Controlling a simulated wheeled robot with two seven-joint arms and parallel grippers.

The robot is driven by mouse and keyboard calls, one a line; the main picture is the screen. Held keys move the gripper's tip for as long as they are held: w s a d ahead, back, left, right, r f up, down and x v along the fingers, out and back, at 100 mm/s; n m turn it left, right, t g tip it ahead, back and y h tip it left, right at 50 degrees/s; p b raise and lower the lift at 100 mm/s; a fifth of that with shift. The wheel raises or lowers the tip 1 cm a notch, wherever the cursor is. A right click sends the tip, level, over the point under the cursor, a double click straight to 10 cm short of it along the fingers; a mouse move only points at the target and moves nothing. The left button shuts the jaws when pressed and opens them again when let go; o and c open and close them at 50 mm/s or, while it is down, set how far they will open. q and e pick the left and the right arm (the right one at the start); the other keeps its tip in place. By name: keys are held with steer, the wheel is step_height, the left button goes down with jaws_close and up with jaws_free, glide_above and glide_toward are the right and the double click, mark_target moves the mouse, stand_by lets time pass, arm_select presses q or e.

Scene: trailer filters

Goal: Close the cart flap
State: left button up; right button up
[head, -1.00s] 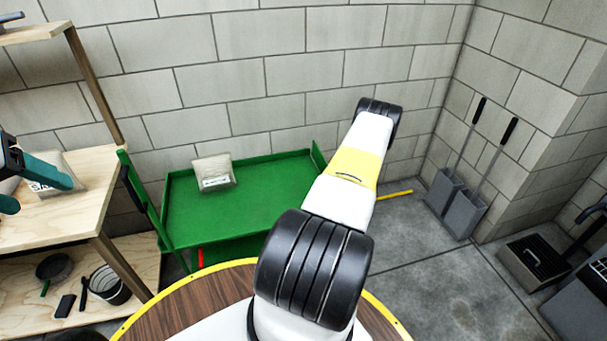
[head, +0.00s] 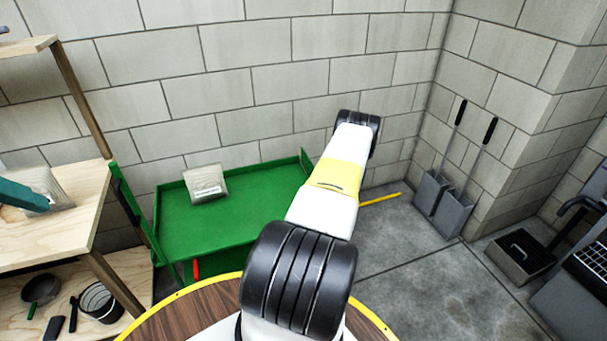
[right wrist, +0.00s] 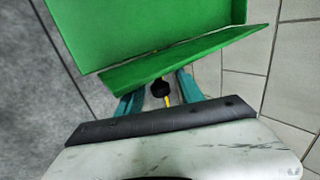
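The green cart (head: 225,222) stands against the block wall in the head view. A short green panel, which looks like its flap (head: 305,160), stands at the right end, partly hidden by my right arm. In the right wrist view the flap (right wrist: 185,58) angles off the green tray (right wrist: 140,25) along a seam. My right gripper (right wrist: 160,92) is at the flap's outer edge, its teal fingers apart. The flap covers the fingertips, so contact is unclear. My left gripper (head: 22,196) is cut off at the left edge; one teal finger shows before a packet (head: 50,190).
A pale packet (head: 205,184) lies on the cart. A wooden shelf (head: 75,215) stands close on its left. A black knob with a yellow rod (right wrist: 163,92) shows between my right fingers. Two long-handled dustpans (head: 455,210) lean at the right wall.

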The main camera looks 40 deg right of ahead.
steer(key=shift+r, duration=0.1)
steer(key=v, duration=0.7)
steer(key=shift+s+r, duration=0.2)
steer(key=shift+r, duration=0.05)
steer(key=shift+a, duration=0.1)
